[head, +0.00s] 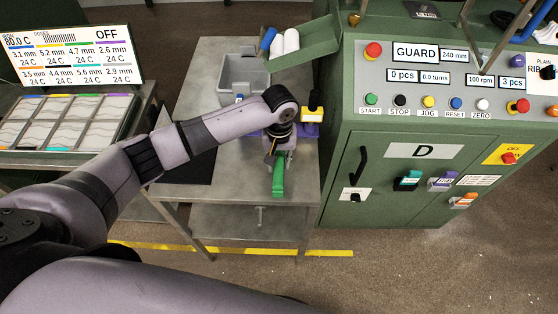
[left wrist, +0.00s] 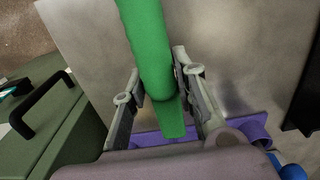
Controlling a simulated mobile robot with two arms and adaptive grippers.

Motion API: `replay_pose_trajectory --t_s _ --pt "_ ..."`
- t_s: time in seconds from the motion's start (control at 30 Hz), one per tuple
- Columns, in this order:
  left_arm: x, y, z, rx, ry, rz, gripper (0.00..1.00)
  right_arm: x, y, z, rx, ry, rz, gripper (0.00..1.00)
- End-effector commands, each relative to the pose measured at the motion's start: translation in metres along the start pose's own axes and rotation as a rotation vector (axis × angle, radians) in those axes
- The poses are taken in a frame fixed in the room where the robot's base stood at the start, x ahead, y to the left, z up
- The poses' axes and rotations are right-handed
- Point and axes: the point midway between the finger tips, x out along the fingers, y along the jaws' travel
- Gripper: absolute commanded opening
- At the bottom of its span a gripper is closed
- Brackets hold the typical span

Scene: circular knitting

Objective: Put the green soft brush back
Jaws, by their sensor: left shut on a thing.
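The green soft brush (head: 279,178) hangs below my left gripper (head: 280,156) in the head view, over the front right part of the grey metal table (head: 232,190). In the left wrist view, the brush (left wrist: 148,45) lies between the two fingers of my left gripper (left wrist: 158,92), which is shut on it. Its thick round part points away, and a flatter green part sits between the fingers. A purple holder (left wrist: 150,138) shows behind the fingers. In the head view my arm hides much of it. My right gripper is not in view.
A grey bin (head: 240,75) and a green tray (head: 308,50) with white and blue rolls stand at the back of the table. The green machine cabinet (head: 350,130) borders the table on the right. A sample rack (head: 60,125) and screen (head: 70,58) are at left.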

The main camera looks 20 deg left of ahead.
Motion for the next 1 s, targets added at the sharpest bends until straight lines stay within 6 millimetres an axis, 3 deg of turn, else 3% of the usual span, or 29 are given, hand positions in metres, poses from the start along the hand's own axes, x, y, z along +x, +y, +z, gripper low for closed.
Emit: replay_pose_trajectory --t_s 0.1,0.43,0.47,0.77,1.0 --pt "0.0086 -0.0001 -0.0006 0.0 0.002 0.0 0.0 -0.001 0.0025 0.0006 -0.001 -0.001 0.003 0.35" --pt "0.0111 -0.0001 -0.0004 0.0 0.002 0.001 0.0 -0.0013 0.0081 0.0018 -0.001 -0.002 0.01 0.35" --pt "0.0118 -0.0002 -0.0004 0.0 0.002 0.0 0.27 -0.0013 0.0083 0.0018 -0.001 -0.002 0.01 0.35" --pt "0.0113 -0.0003 -0.0006 0.0 0.002 0.0 0.46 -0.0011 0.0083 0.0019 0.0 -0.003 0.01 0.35" --pt "0.0111 -0.0003 -0.0006 0.0 0.002 0.0 0.46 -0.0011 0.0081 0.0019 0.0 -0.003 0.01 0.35"
